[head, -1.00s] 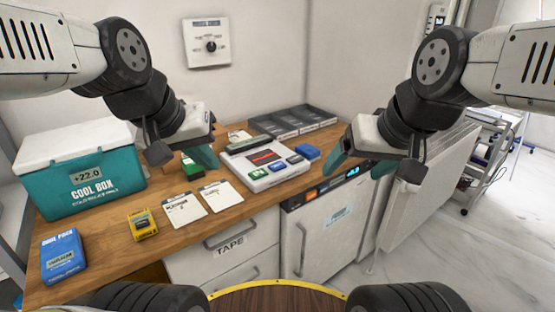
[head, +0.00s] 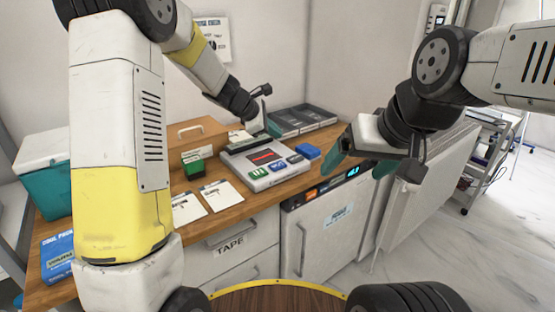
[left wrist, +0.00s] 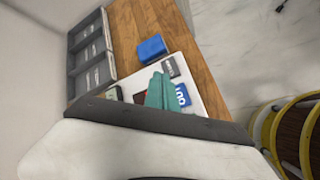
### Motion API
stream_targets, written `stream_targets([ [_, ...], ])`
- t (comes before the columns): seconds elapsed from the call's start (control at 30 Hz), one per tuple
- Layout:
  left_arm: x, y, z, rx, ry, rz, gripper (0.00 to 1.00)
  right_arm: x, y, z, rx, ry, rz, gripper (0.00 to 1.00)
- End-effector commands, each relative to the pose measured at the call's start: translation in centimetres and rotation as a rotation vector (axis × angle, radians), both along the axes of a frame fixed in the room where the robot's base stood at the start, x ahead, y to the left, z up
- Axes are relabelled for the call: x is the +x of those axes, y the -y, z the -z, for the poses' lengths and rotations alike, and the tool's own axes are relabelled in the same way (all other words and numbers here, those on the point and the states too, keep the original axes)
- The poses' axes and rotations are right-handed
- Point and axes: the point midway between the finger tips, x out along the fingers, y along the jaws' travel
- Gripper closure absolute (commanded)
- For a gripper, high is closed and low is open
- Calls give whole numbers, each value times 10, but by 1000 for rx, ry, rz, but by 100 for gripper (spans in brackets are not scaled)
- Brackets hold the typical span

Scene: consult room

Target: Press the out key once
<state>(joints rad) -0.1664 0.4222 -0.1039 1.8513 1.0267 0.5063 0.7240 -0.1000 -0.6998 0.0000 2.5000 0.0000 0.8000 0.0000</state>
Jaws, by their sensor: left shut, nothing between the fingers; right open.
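A white keypad device (head: 238,163) sits on the wooden counter with a dark and red display and a row of keys: green, blue and dark. The blue key (head: 277,164) also shows in the left wrist view (left wrist: 181,94), where its lettering reads as OUT. My left gripper (head: 273,129) is shut and empty, above the back of the device in the head view. In the left wrist view its teal fingers (left wrist: 158,92) overlap the device beside the blue key, hiding part of the display; contact cannot be told. My right gripper (head: 358,163) is open and empty, right of the counter.
A blue block (head: 308,151) lies close to the device's right side. A grey compartment tray (head: 305,118) stands behind. Green block (head: 193,167), white cards (head: 222,196), brown box (head: 205,132) and teal cool box (head: 45,190) are left.

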Motion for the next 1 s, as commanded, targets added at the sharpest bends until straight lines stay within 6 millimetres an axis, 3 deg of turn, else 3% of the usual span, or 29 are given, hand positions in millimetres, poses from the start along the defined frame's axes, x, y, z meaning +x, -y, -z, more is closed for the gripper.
stream_targets([
  [0.37,-1,0,4,2,1,3,100,0,0,0,0,0,0,14],
  [1.0,-1,-1,80,1,-1,2,100,0,0,0,0,0,0,14],
])
